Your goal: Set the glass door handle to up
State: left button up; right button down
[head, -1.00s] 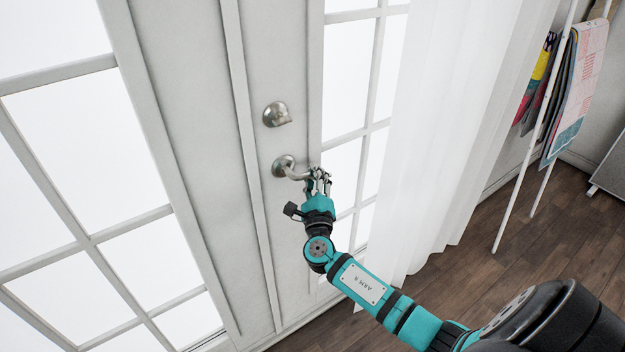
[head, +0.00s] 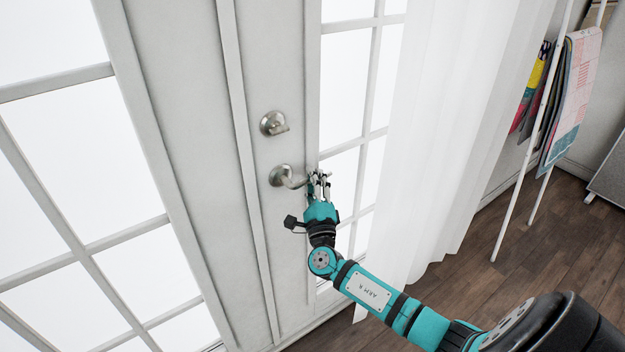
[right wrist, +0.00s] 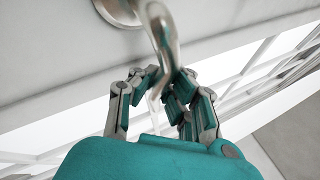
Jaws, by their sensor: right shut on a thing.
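The glass door handle (head: 284,177) is a curved silver lever on the white door frame. It sits below a round silver knob lock and points to the right, roughly level with its tip. My right gripper (head: 319,181) is at the lever's free end, shut on it. In the right wrist view the lever (right wrist: 160,32) runs down from its round base to between the fingers of my right gripper (right wrist: 165,92). The fingers hide part of the lever's end. My left gripper is not in view.
The deadbolt (head: 273,123) is just above the handle. Glass panes fill both sides of the door frame. A white curtain (head: 450,130) hangs to the right, and a white rack (head: 535,130) with fabrics stands beyond it. Wooden floor (head: 520,240) is clear at the lower right.

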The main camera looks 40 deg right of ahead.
jog(key=shift+s+d, duration=0.1)
jog(key=shift+d, duration=0.05)
jog(key=c, duration=1.3)
grip_release()
jog(key=shift+s+r, duration=0.2)
jog(key=shift+s, duration=0.1)
jog(key=shift+o, duration=0.2)
jog(key=shift+w, duration=0.1)
jog(key=shift+f, duration=0.1)
jog(key=v, duration=1.2)
